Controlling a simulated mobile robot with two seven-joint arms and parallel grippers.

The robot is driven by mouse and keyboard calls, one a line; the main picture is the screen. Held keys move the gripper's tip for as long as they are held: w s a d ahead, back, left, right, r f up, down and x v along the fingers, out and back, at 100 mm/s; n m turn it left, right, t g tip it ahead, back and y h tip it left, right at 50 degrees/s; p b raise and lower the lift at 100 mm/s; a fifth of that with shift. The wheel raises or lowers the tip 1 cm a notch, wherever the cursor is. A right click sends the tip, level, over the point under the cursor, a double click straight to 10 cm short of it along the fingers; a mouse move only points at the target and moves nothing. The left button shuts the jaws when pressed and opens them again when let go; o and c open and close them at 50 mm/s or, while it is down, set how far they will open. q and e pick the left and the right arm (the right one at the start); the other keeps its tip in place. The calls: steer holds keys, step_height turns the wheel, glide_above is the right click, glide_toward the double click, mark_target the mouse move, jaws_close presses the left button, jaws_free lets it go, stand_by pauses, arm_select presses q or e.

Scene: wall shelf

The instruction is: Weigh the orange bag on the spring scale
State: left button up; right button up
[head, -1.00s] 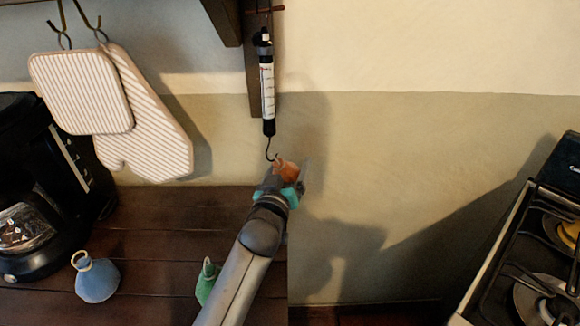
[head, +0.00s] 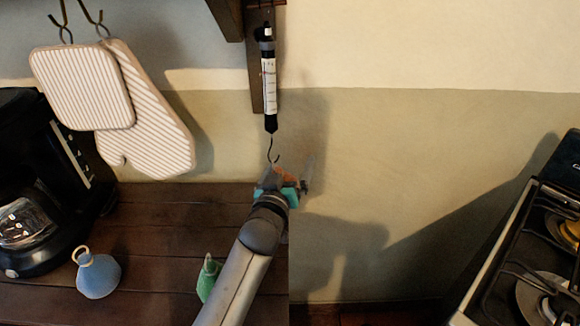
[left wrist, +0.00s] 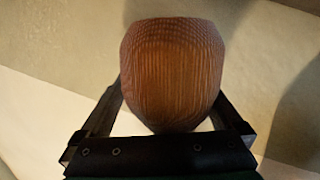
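The orange bag (head: 284,174) is held at the end of my left arm, just below and right of the spring scale's hook. My left gripper (head: 283,186) is closed around it. In the left wrist view the bag (left wrist: 172,75) fills the middle, with a finger on each side. The spring scale (head: 269,85) hangs upright on the wall, with a white marked face and a black hook (head: 272,150) below. The hook's tip is close to the bag's top. I cannot tell whether the hook has caught the bag. My right gripper is not in view.
A blue bag (head: 97,276) with a ring and a green bag (head: 208,278) stand on the wooden counter (head: 165,235). A coffee maker (head: 40,190) is at left, striped mitts (head: 150,115) hang above. A stove (head: 530,270) is at right. The wall right of the scale is bare.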

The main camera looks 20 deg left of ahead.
arm_select(q)
steer(key=shift+s, duration=0.7)
steer(key=s+p, duration=0.2)
steer(key=s, duration=1.1)
steer(key=shift+s+d+r, duration=0.2)
steer(key=shift+s+r, duration=0.2)
steer(key=shift+r, duration=0.05)
steer(key=shift+s, duration=0.1)
